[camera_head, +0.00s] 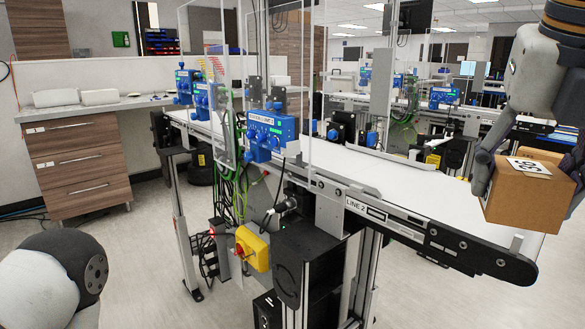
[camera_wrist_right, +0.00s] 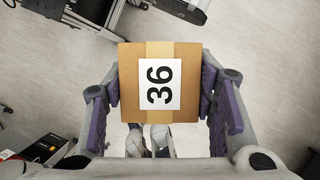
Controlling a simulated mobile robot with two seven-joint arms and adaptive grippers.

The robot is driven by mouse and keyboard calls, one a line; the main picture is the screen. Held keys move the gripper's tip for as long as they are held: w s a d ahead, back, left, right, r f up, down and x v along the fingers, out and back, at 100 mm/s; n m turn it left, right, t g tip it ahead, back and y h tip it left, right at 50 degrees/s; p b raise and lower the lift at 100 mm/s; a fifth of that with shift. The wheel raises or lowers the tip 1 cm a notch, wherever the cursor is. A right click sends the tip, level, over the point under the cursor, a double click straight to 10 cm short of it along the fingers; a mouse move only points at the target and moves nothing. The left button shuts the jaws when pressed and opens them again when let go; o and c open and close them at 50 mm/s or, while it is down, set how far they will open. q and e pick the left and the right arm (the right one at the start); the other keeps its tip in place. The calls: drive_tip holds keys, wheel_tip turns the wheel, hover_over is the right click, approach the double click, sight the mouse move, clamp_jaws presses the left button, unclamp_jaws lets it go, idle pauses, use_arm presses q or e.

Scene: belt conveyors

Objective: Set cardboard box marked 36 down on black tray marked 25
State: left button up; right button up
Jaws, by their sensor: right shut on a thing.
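The cardboard box marked 36 (camera_head: 525,198) is a brown cube with tape and a white label on its top, at the right of the head view. My right gripper (camera_head: 532,168) is shut on it, with a finger on each of two opposite sides. In the right wrist view the box (camera_wrist_right: 129,83) sits between the purple-padded fingers of my right gripper (camera_wrist_right: 160,103), its label facing the camera. The box is held in the air, with floor showing around it. I cannot make out a black tray marked 25 in either view. My left gripper is out of view.
A white belt conveyor labelled LINE 2 (camera_head: 420,195) runs through the middle, its rounded black end close to the held box. A yellow switch box (camera_head: 252,249) and clear guard panels stand along it. A wooden drawer cabinet (camera_head: 80,165) is at left. Floor at lower right is clear.

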drive_tip(key=shift+w+f+n+y, duration=0.3)
drive_tip(key=shift+f+n+y, duration=0.1)
drive_tip(key=shift+n, duration=0.7)
drive_tip(key=shift+a+f+n+y, duration=0.2)
drive_tip(key=shift+f+n+y, duration=0.2)
drive_tip(key=shift+n, duration=0.6)
drive_tip(key=w+a+f+m+g, duration=0.1)
drive_tip(key=f+m, duration=0.4)
drive_tip(key=m, duration=0.5)
drive_tip(key=w+a+f+m+g, duration=0.1)
drive_tip(key=f+m+g, duration=0.3)
drive_tip(key=m, duration=0.7)
drive_tip(key=w+a+f+m+g, duration=0.1)
drive_tip(key=a+f+m+g, duration=0.1)
drive_tip(key=f+m, duration=0.5)
drive_tip(key=m+g, duration=0.1)
drive_tip(key=m, duration=0.2)
drive_tip(key=shift+w+a+m+h, duration=0.25)
drive_tip(key=shift+w+m+h, duration=0.05)
drive_tip(key=shift+w+h, duration=0.1)
